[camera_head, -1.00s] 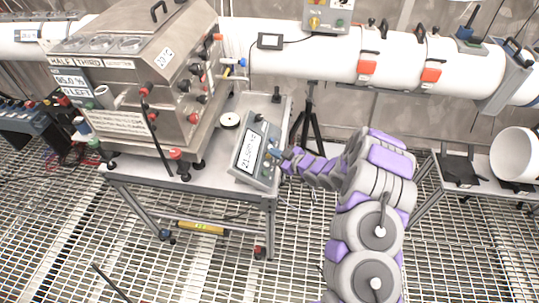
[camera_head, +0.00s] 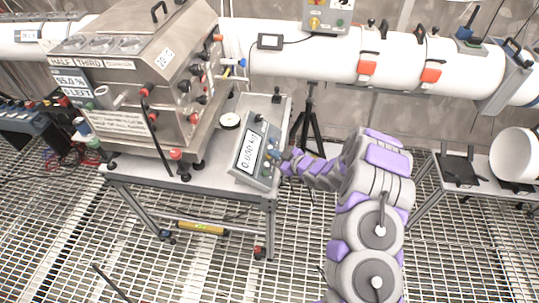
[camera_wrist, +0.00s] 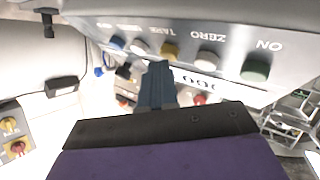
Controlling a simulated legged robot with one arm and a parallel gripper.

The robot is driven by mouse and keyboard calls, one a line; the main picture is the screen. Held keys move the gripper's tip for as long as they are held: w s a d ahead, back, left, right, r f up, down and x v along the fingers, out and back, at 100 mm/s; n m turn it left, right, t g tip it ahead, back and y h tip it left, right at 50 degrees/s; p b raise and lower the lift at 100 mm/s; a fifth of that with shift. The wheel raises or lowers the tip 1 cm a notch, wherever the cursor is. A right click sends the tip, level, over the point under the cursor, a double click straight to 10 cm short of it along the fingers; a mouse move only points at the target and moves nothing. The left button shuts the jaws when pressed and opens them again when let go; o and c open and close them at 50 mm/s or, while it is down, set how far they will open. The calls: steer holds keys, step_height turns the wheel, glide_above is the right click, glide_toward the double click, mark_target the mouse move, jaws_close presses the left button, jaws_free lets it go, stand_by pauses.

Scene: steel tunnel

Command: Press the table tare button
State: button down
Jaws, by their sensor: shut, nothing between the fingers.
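The scale indicator (camera_head: 258,152) stands tilted at the right end of the steel table (camera_head: 215,181). Its display reads about 0.000 kg. In the wrist view, its panel (camera_wrist: 225,45) carries a row of coloured buttons. The yellow tare button (camera_wrist: 170,50) lies under the TARE label, beside a whitish button (camera_wrist: 207,60) under ZERO and a green button (camera_wrist: 255,70) under ON. My gripper (camera_wrist: 158,68) is shut and empty. Its tips are just below the yellow button in the picture; I cannot tell whether they touch it. In the head view it is at the indicator's right edge (camera_head: 282,162).
A large steel machine (camera_head: 140,85) with knobs fills the left of the table. White pipes (camera_head: 330,50) run behind. A tripod (camera_head: 309,120) stands behind the table. Grating floor in front is mostly clear.

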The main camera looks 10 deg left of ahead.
steer(key=shift+d+r, duration=0.15)
steer(key=shift+r, duration=0.1)
steer(key=d+r+p, duration=0.3)
steer(key=r, duration=0.2)
steer(key=shift+d, duration=0.25)
stand_by(1.0)
